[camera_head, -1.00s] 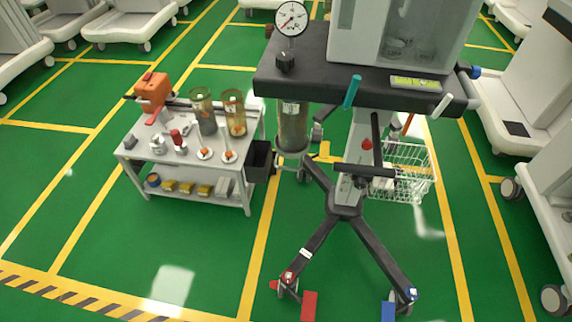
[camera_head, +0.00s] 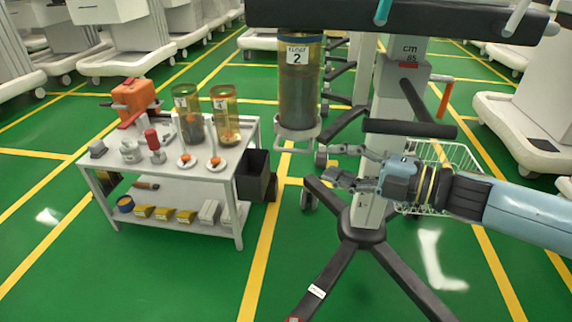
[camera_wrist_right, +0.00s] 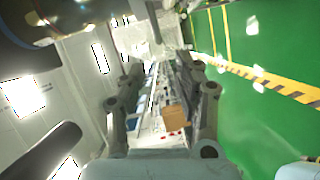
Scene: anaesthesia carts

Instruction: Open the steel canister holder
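The steel canister holder (camera_head: 297,132) is a grey metal cup and ring under a dark-filled canister (camera_head: 298,90) labelled 2. A bar-like handle (camera_head: 292,150) hangs below it. The canister sits upright in the holder under the machine's black shelf. My right gripper (camera_head: 330,163) comes in from the right, with its fingers spread and empty, pointing left. It is just right of and slightly below the holder, apart from it in the picture. In the right wrist view the two fingers (camera_wrist_right: 163,78) are wide apart with nothing between them; the holder is not clear there. My left gripper is out of view.
A white trolley (camera_head: 178,205) at left carries two amber canisters (camera_head: 206,117) and an orange device (camera_head: 133,97). A black bin (camera_head: 254,176) hangs on its side. The machine's column (camera_head: 374,205), black-legged base and wire basket (camera_head: 437,160) are close to my right arm.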

